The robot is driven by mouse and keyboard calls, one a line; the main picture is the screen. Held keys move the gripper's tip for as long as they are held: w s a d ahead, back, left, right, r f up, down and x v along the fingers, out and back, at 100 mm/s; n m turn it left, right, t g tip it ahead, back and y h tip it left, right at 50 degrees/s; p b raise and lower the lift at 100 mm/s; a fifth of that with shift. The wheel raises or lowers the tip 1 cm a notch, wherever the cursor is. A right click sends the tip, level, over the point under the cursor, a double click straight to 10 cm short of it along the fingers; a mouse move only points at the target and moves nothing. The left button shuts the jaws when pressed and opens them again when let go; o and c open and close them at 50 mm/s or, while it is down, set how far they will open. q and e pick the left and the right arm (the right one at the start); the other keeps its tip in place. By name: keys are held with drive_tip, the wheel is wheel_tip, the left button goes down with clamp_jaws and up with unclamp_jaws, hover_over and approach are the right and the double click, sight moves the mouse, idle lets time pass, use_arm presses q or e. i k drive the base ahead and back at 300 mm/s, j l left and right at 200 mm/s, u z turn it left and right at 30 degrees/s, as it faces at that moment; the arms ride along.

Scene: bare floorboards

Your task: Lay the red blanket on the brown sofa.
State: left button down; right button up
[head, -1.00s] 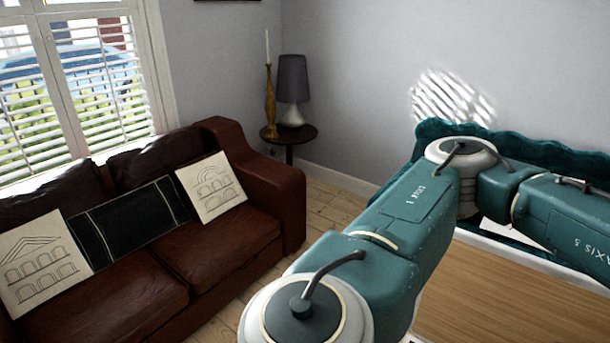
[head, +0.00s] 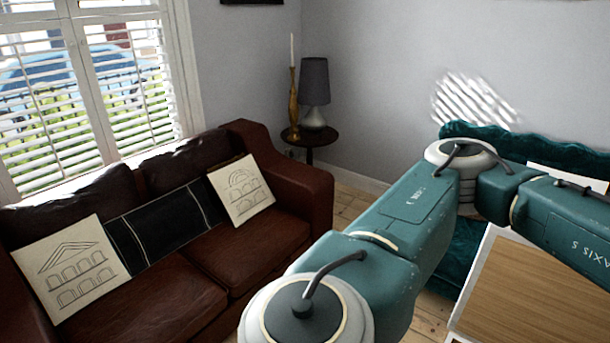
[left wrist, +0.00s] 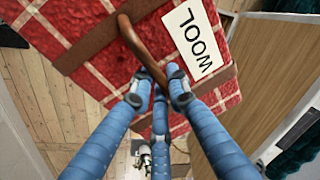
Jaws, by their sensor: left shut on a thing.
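The red blanket (left wrist: 105,55) is a folded red plaid bundle with pale lines, brown straps and a white "WOOL" label. It fills the upper part of the left wrist view. My left gripper (left wrist: 158,94) has blue fingers shut on the blanket's curved brown handle (left wrist: 143,48). The brown sofa (head: 215,262) is leather and stands at the left of the head view, under the window. The blanket and both grippers are outside the head view. My right gripper shows in no view.
Two pale cushions (head: 72,270) (head: 241,189) and a black cushion (head: 165,225) lean on the sofa back. The front seats look clear. A round side table (head: 310,136) with a lamp (head: 315,85) stands beyond the sofa. A wood-topped table (head: 535,290) and teal seat (head: 525,140) are at right.

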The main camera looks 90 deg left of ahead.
sight(140, 320)
drive_tip(key=k+u, duration=0.4)
drive_tip(key=k+j+u, duration=0.15)
drive_tip(key=u, duration=0.2)
drive_tip(key=j+u, duration=0.1)
drive_tip(key=u, duration=3.1)
drive_tip(key=i+l, duration=0.2)
drive_tip(key=l, duration=0.15)
drive_tip(key=i+l, duration=0.2)
drive_tip(key=l, duration=0.15)
drive_tip(key=i+l+u, duration=0.1)
drive_tip(key=l, duration=0.25)
drive_tip(key=i+l, duration=0.45)
drive_tip(key=l, duration=0.3)
drive_tip(key=i+l+u, duration=0.1)
drive_tip(key=l, duration=0.25)
drive_tip(key=i+l, duration=0.25)
drive_tip(key=l, duration=0.1)
